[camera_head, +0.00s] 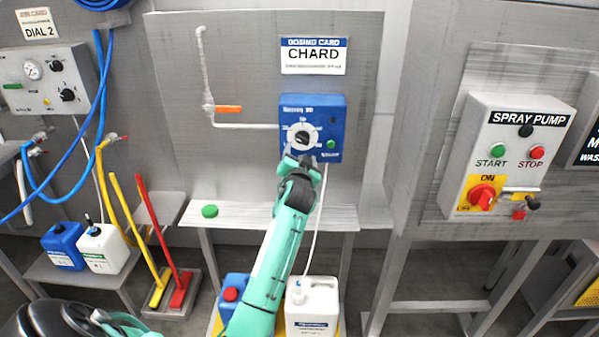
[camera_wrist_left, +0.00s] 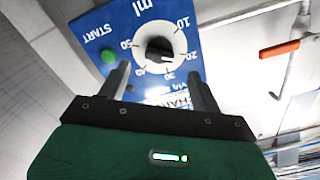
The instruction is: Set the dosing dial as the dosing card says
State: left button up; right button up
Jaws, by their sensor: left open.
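The dosing card (camera_head: 314,55) reads CHARD in large letters; its small print is too fine to read. Below it is a blue dosing box (camera_head: 335,111) with a white dial and a black knob (camera_head: 303,138). In the left wrist view the knob (camera_wrist_left: 160,50) appears upside down among marks including 10, 20, 30 and 50, under "ml". A small white mark shows on the knob, but its exact setting is unclear. My left gripper (camera_head: 303,161) is open just below the dial; in the wrist view its fingers (camera_wrist_left: 157,76) stand apart, either side of the dial's lower part, not closed on the knob.
A green START button (camera_wrist_left: 108,57) is close to one finger. An orange-handled valve (camera_head: 228,109) is left of the box. A shelf (camera_head: 250,214) with a green disc (camera_head: 209,211) lies below. A white jug (camera_head: 313,306) stands underneath. The spray pump panel (camera_head: 508,150) is far right.

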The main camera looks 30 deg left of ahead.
pick_arm(q)
jog(key=b+v, duration=0.1)
jog(key=v, duration=0.5)
jog(key=shift+s, duration=0.15)
jog(key=shift+d, duration=0.1)
jog(key=s+d+f+m+g+h, duration=0.1)
jog(key=s+d+f+g+h, duration=0.15)
jog(key=f, duration=1.15)
jog(key=s+d+f+m+g+h, duration=0.15)
jog(key=d+f, duration=0.25)
jog(key=f, duration=0.9)
jog(key=s+d+f+m+g+h, duration=0.15)
jog(key=d+f, duration=0.25)
jog(key=f, duration=1)
jog(key=s+d+f+g+h, duration=0.3)
jog(key=s+f, duration=1.3)
jog(key=f, duration=0.3)
jog(key=s+f+g, duration=0.2)
jog(key=s+f, duration=0.3)
jog(key=s, duration=0.7)
jog(key=s+d+f+n+g, duration=0.1)
jog(key=s+f, duration=0.4)
jog(key=s, duration=0.8)
jog(key=s+d+f+g, duration=0.1)
jog(key=s+f+g, duration=0.2)
jog(key=s, duration=1)
notch_tip(320, 180, down, 3)
jog(key=shift+f+h, duration=0.1)
jog(key=shift+h, duration=0.25)
